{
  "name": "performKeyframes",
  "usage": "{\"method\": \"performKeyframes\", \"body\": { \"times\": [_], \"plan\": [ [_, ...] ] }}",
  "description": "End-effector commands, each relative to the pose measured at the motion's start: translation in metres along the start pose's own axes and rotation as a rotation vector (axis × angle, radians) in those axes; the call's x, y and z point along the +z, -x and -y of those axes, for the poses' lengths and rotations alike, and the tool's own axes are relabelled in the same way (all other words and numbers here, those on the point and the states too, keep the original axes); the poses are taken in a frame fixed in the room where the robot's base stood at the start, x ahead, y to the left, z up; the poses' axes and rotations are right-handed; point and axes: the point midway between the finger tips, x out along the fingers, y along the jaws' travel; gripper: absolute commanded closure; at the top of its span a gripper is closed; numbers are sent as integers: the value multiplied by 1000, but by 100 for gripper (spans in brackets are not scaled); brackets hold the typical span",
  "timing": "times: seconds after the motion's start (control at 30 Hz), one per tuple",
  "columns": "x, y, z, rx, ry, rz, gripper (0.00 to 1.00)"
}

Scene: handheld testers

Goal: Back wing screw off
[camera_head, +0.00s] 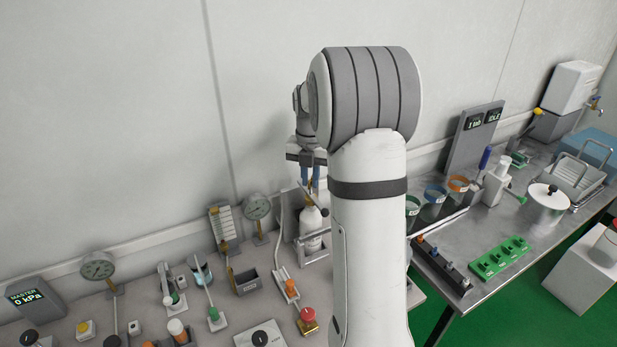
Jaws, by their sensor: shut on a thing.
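My gripper (310,185) points down at the back of the bench, left of my upright arm link. Its two blue fingers are shut on a small brass-coloured part, which I take to be the wing screw (309,188); it is tiny and mostly hidden by the fingers. Just below stands a white bottle (310,228) with a dark piece at its top, upright in a grey holder (316,250). I cannot tell how far the screw sits in its thread. My arm covers what lies to the right of the bottle.
A round gauge (257,207) and a tube rack (224,222) stand left of the bottle, close by. A sloped tray with an orange-capped item (291,288) and a red-knobbed brass valve (307,320) lie in front. A metal table (500,215) stands right, beyond my arm.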

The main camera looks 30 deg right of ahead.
Motion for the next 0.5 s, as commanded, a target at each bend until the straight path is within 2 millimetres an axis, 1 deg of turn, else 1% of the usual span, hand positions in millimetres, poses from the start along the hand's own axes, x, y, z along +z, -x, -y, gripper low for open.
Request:
{"method": "performKeyframes", "body": {
  "times": [0.03,0.3,0.5],
  "plan": [
    [-3,-6,2,-6,32,-14,100],
    [-3,-6,3,-5,170,-14,100],
    [-3,-6,3,-5,216,-15,100]
  ]
}}
